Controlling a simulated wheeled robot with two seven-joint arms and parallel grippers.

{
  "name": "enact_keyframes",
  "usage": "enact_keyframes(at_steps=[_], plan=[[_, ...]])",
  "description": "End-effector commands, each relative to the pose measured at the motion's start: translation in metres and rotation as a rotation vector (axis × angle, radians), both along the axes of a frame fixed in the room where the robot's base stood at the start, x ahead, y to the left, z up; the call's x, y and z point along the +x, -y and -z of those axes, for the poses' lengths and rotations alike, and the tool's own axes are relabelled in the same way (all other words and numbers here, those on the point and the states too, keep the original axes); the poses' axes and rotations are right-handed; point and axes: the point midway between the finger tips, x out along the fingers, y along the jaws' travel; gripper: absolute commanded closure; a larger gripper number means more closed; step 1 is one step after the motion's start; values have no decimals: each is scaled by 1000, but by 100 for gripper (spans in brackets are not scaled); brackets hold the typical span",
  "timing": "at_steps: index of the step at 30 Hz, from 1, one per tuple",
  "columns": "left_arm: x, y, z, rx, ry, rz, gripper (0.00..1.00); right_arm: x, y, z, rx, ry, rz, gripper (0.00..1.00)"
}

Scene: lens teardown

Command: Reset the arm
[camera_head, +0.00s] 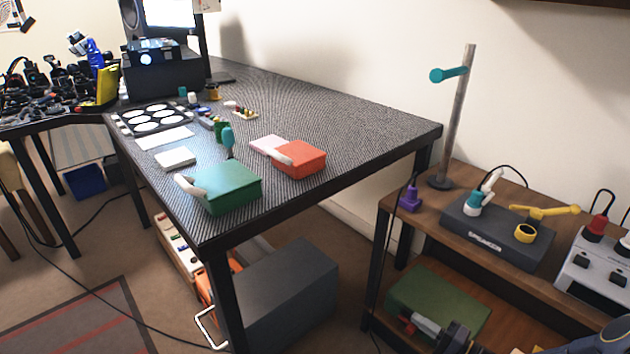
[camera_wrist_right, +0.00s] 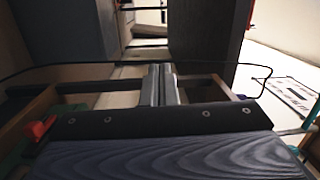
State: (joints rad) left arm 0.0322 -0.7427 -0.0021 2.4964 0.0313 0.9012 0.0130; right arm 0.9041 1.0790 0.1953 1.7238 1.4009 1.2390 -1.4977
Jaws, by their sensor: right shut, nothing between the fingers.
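My right gripper (camera_head: 425,325) is low at the bottom right of the head view, in front of the lower level of the wooden shelf unit (camera_head: 390,222). Its pale fingers point left, near a green case (camera_head: 440,298) on that lower level; I cannot tell whether they touch it. In the right wrist view the two fingers of the gripper (camera_wrist_right: 162,72) are together with nothing between them. Part of my right arm shows at the bottom right corner of the head view. My left arm and gripper are out of view.
A dark patterned table (camera_head: 350,130) holds a green box (camera_head: 228,190) and an orange-red box (camera_head: 300,158). On the shelf top stand a dark soldering station (camera_head: 490,232), a grey device (camera_head: 600,268) and a pole (camera_head: 458,115). A grey box (camera_head: 285,290) sits under the table. A cable crosses the wrist view.

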Motion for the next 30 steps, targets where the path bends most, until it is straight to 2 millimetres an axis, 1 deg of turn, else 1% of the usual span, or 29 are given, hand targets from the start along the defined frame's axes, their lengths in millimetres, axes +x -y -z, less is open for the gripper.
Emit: enact_keyframes(at_steps=[1,2,3,5,6,8,9,11,12,16,18,21,24,30], plan=[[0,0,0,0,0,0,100,-5,-13,-32,-50,-6,-100,100],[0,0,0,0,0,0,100,-10,-21,-45,-76,-19,-154,100],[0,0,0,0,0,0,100,-17,-31,-64,-113,-38,-222,100],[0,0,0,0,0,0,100,-31,-45,-88,-178,-69,-312,100],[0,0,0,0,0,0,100,-42,-53,-104,-225,-91,-367,100],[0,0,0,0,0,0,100,-59,-64,-124,-303,-126,-436,100],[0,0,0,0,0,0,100,-71,-70,-136,-355,-149,-472,100],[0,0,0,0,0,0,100,-91,-78,-153,-442,-183,-517,100],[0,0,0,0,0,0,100,-104,-82,-163,-500,-204,-538,100],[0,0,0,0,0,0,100,-147,-89,-188,-694,-265,-557,100],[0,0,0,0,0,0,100,-170,-89,-197,-794,-290,-537,100],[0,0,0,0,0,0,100,-198,-86,-207,-923,-308,-484,100],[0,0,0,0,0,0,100,-218,-81,-211,-1012,-314,-415,100],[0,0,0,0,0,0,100,-244,-71,-215,-1121,-300,-283,100]])
